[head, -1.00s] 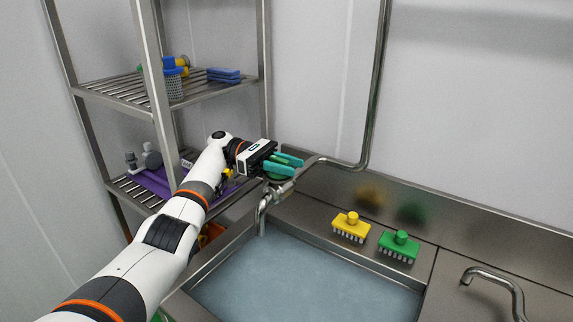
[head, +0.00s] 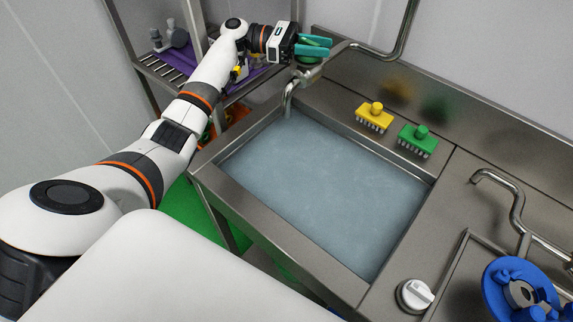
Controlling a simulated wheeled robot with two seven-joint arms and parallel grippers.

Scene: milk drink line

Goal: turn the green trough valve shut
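The green trough valve (head: 309,61) sits on the metal pipe above the trough's spout, at the top middle of the head view. My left gripper (head: 322,46) is at the valve, its two teal fingers apart with green showing between and just below them. The fingers cover much of the valve, so I cannot tell whether they press on it or how far it is turned. The trough (head: 310,185) holds bluish water up near its rim. No stream shows from the spout (head: 289,98). My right gripper is out of view.
A yellow brush (head: 374,117) and a green brush (head: 417,140) stand on the ledge behind the trough. A white knob (head: 415,294), a second tap (head: 515,205) and a blue round part (head: 520,290) are at right. A shelf rack (head: 158,67) stands behind my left arm.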

